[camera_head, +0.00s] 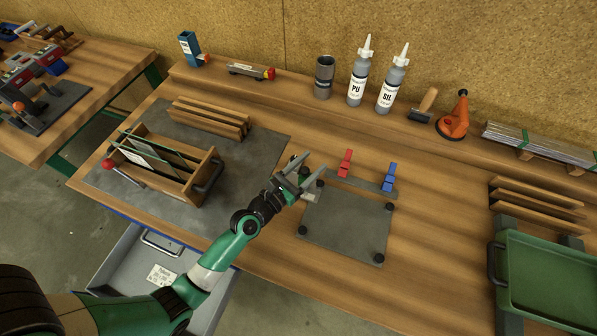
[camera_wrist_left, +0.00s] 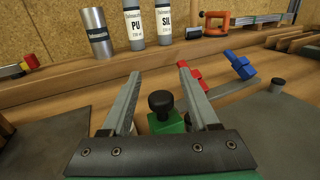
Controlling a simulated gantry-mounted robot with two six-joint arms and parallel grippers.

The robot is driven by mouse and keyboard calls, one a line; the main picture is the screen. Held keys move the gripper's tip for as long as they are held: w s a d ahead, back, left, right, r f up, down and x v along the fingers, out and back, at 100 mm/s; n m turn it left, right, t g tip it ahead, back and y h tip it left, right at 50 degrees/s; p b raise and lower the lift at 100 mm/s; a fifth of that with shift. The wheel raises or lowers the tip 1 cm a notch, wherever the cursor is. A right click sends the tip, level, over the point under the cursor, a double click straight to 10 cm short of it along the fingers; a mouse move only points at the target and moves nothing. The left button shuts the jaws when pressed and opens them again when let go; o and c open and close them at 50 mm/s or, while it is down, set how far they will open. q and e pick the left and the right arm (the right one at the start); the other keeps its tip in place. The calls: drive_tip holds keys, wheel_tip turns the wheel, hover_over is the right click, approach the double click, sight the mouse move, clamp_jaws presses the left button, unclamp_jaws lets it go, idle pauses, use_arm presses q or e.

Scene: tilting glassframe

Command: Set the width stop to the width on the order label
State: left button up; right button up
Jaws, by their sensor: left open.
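My left gripper (camera_head: 307,174) is open at the upper left corner of a grey plate (camera_head: 345,228). In the left wrist view its two fingers (camera_wrist_left: 163,82) stand either side of a black knob (camera_wrist_left: 161,103) on a green block (camera_wrist_left: 166,123). Whether they touch the knob I cannot tell. A grey bar (camera_head: 361,179) behind the plate carries a red clip (camera_head: 345,163) and a blue clip (camera_head: 389,177). Which part is the width stop is not marked. A white label (camera_head: 162,275) lies in the open drawer; its print is too small to read. The right gripper is not in view.
A wooden rack (camera_head: 180,178) holding panes stands at left. Bottles PU (camera_head: 358,85) and SIL (camera_head: 390,92), a grey cylinder (camera_head: 324,77) and an orange tool (camera_head: 455,121) stand along the back. A green tray (camera_head: 545,277) is at right. Bench between plate and tray is clear.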

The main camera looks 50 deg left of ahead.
use_arm(q)
drive_tip(key=s, duration=0.3)
drive_tip(key=s+d, duration=0.1)
drive_tip(key=s, duration=0.2)
drive_tip(key=s+b, duration=0.1)
drive_tip(key=s, duration=0.3)
drive_tip(key=shift+s+d+f, duration=0.1)
drive_tip(key=shift+d, duration=0.1)
drive_tip(key=shift+s, duration=0.2)
drive_tip(key=shift+w+d, duration=0.1)
drive_tip(key=shift+d, duration=0.05)
